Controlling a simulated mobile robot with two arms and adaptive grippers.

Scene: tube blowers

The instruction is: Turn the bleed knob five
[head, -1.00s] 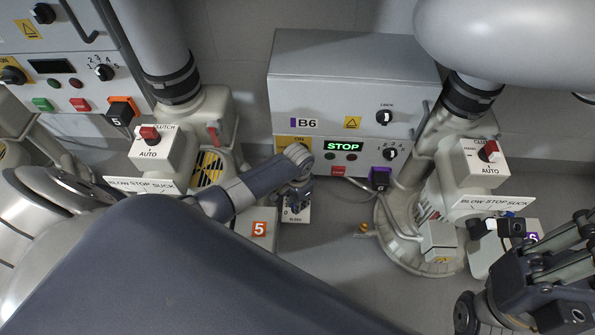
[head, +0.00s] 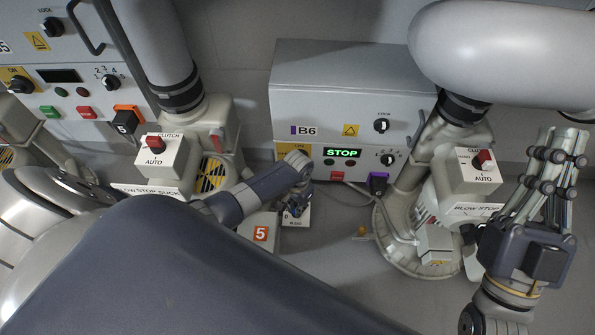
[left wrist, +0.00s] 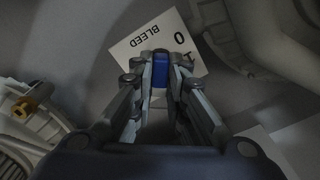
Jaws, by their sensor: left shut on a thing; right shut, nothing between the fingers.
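The bleed knob (left wrist: 160,72) is blue in the left wrist view, in front of a white plate (left wrist: 163,35) marked BLEED and 0. My left gripper (left wrist: 160,88) is shut on the knob, its fingers on both sides. In the head view my left gripper (head: 296,203) reaches down over the bleed plate (head: 303,216), beside an orange 5 label (head: 261,233). The knob is hidden there by the gripper, and I cannot tell its exact angle. My right gripper (head: 557,150) is shut and empty, fingers pointing up, at the right.
The B6 cabinet (head: 350,85) stands behind, its display (head: 342,153) reading STOP. A blower with a clutch box (head: 466,175) stands at right, partly behind my right gripper. Another clutch box (head: 161,160) stands at left. Bare floor (head: 330,260) lies between.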

